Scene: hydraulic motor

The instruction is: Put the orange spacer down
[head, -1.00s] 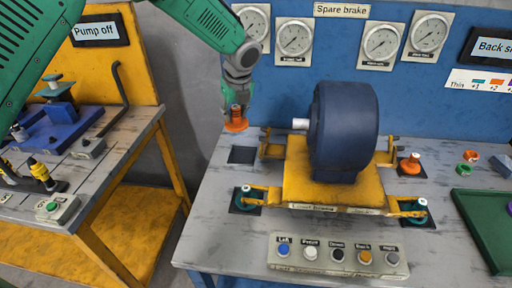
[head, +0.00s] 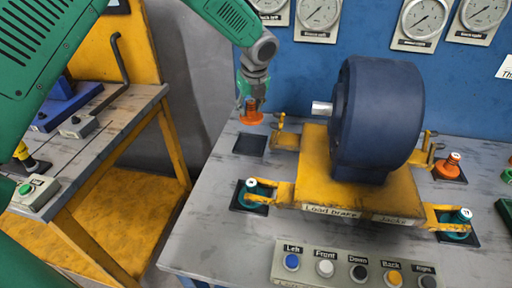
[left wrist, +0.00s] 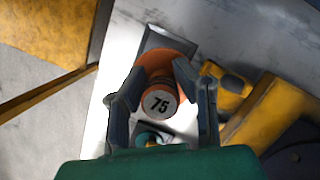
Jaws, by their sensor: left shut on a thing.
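The orange spacer (head: 252,117) is a stepped piece with a wide base. My left gripper (head: 253,95) is shut on its upper part, from above, at the left rear of the table. In the head view the spacer appears just behind a dark square pad (head: 250,145). I cannot tell whether its base touches the table. In the left wrist view the spacer's top (left wrist: 160,102) reads 75, between the two fingers of the left gripper (left wrist: 157,80). The pad (left wrist: 165,40) is partly hidden behind the spacer there. My right gripper is not in view.
A dark blue motor (head: 375,120) sits on a yellow jack frame (head: 315,170) right of the spacer. Teal spacers (head: 250,192) stand at its front corners. Another orange spacer (head: 452,165) stands at the right. A button box (head: 345,268) lies in front.

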